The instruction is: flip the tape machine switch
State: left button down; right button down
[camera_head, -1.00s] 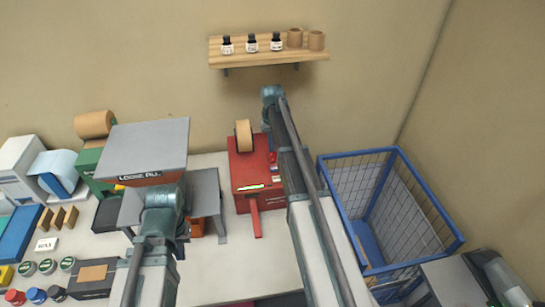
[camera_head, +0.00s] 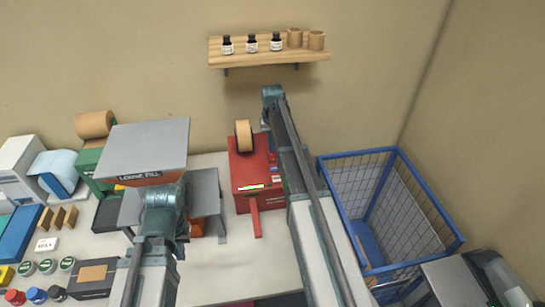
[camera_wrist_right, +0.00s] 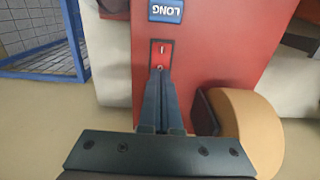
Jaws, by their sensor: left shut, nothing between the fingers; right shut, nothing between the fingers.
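The red tape machine (camera_head: 247,172) stands on the table near the back wall, with a tan tape roll (camera_head: 243,135) on top. In the right wrist view its red face (camera_wrist_right: 215,45) carries a blue LONG label (camera_wrist_right: 166,10) and a small switch (camera_wrist_right: 161,52) in a dark-edged plate. My right gripper (camera_wrist_right: 160,78) is shut and empty, its tips at the lower edge of the switch plate; I cannot tell if they touch. In the head view its fingers are hidden by my arm. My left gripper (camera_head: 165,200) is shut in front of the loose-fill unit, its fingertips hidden.
A grey LOOSE FILL hopper (camera_head: 148,145) stands left of the machine. A blue wire cage (camera_head: 436,220) is at right. A wooden shelf (camera_head: 265,58) with bottles hangs above. Several jars and boxes crowd the left table. Bare table (camera_head: 235,270) lies in front.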

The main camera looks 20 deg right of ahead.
aim_at(272, 154)
jog(key=shift+f+b, duration=0.9)
dwell(0.4)
notch_tip(272, 154, up, 7)
jog(key=p, duration=0.7)
jog(key=shift+r, duration=0.1)
dwell(0.3)
